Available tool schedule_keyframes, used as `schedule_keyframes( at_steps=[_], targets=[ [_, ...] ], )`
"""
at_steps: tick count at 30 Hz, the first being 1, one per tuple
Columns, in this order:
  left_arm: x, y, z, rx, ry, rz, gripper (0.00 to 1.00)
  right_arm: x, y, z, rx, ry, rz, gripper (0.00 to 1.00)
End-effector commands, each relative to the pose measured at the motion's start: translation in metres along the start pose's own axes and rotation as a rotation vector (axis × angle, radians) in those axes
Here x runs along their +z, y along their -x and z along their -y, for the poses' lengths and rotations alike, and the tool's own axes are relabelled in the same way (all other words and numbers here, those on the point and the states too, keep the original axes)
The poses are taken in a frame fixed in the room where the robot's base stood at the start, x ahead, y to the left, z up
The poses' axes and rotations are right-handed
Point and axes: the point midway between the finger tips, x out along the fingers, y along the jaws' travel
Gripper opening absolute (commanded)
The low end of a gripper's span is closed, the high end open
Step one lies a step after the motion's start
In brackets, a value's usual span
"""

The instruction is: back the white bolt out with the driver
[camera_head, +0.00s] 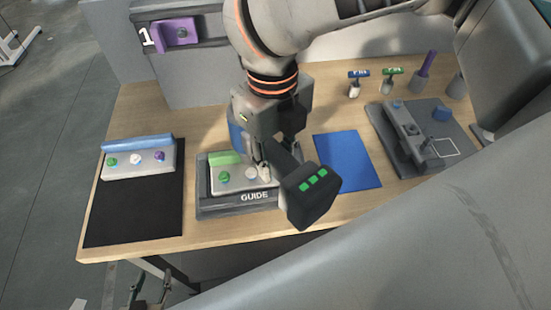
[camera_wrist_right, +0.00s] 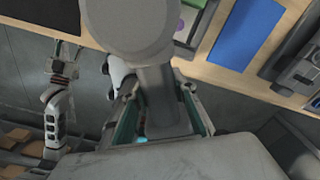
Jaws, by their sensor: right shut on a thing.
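My right gripper (camera_head: 272,150) is shut on a dark driver (camera_head: 312,192) with green lights, held over the guide tray's right side. The driver also shows between the fingers in the right wrist view (camera_wrist_right: 160,100). A grey block with a green bar (camera_head: 226,158) sits in the GUIDE tray (camera_head: 235,208). It has a green bolt and a white bolt (camera_head: 250,173); its right end is partly hidden by the driver. A second block with a blue bar (camera_head: 138,143) has green, white (camera_head: 137,159) and purple bolts. My left gripper (camera_wrist_right: 62,68) is open, apart from the table.
A black mat (camera_head: 135,210) lies at the left, a blue mat (camera_head: 347,160) right of the tray. A grey fixture (camera_head: 412,130) and small handled tools (camera_head: 392,75) stand at the right. A grey shelf with a purple block (camera_head: 176,32) is behind.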

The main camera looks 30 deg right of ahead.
Motion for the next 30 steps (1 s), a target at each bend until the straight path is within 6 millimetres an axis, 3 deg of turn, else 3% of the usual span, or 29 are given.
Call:
schedule_keyframes(
  at_steps=[13, 30],
  targets=[
    [0.000, 0.000, 0.000, 0.000, 0.000, 0.000, 0.40, 0.000, 0.034, 0.000, 0.001, -0.001, 0.005, 0.00],
    [0.000, 0.000, 0.000, 0.000, 0.000, 0.000, 0.40, -0.001, 0.038, 0.000, 0.001, 0.000, 0.003, 0.00]
  ],
)
